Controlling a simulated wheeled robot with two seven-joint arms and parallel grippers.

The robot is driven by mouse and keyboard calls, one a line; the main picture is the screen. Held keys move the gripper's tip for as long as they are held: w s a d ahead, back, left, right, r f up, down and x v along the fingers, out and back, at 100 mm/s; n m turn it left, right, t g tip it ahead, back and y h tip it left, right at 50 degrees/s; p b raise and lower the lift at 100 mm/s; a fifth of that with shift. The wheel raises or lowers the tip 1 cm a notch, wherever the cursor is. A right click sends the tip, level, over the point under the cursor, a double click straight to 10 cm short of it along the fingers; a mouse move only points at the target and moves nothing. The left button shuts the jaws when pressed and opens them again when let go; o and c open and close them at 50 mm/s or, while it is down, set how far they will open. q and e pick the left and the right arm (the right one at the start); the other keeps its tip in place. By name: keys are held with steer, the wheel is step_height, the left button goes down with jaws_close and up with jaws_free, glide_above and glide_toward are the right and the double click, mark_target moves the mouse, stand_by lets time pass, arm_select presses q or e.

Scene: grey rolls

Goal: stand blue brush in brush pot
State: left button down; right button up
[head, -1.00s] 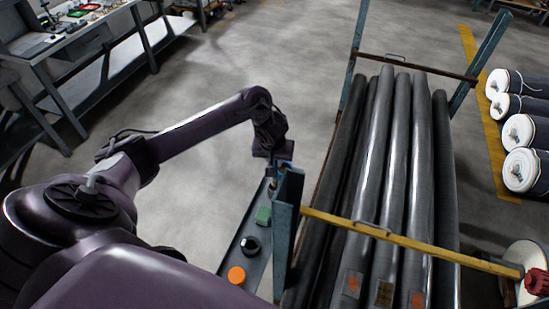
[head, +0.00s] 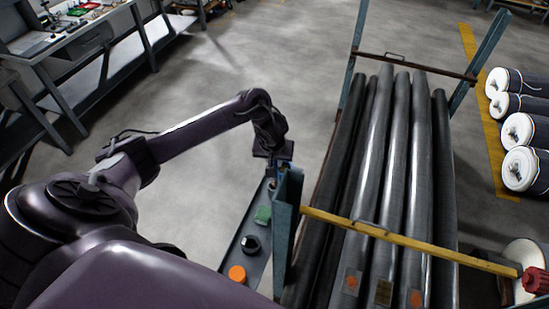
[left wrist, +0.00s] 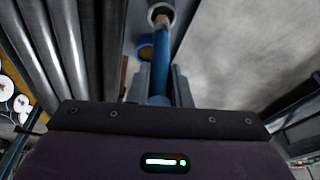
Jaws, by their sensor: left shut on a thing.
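The blue brush (left wrist: 160,75) is held between the fingers of my left gripper (left wrist: 162,88) in the left wrist view. Its handle runs away from the fingers to a tan end. That end overlaps the round, light-rimmed opening of a pot (left wrist: 153,14); I cannot tell whether it is inside or just above. In the head view my left gripper (head: 278,170) is at the far end of a narrow grey tray, beside the rack post. The brush and pot are too small or hidden to make out clearly there. My right gripper is out of view.
The tray (head: 231,256) also holds a green block (head: 263,215), a black knob-like piece (head: 250,244) and an orange disc (head: 237,273). A blue rack post (head: 285,225) and a yellow bar (head: 390,238) stand close right, with long grey rolls (head: 391,160) behind. Open floor lies left.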

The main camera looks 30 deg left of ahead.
arm_select(q)
steer(key=shift+p, duration=0.3)
stand_by(0.6)
steer(key=shift+f, duration=0.15)
steer(key=shift+f+b, duration=1.55)
steer(key=shift+f, duration=1.6)
steer(key=c, duration=1.3)
jaws_free()
steer(key=shift+o, duration=0.2)
steer(key=a+p+v, duration=0.1)
steer(key=v, duration=0.6)
steer(key=shift+d+r, duration=0.4)
steer(key=shift+d, duration=0.15)
steer(key=shift+s, duration=0.15)
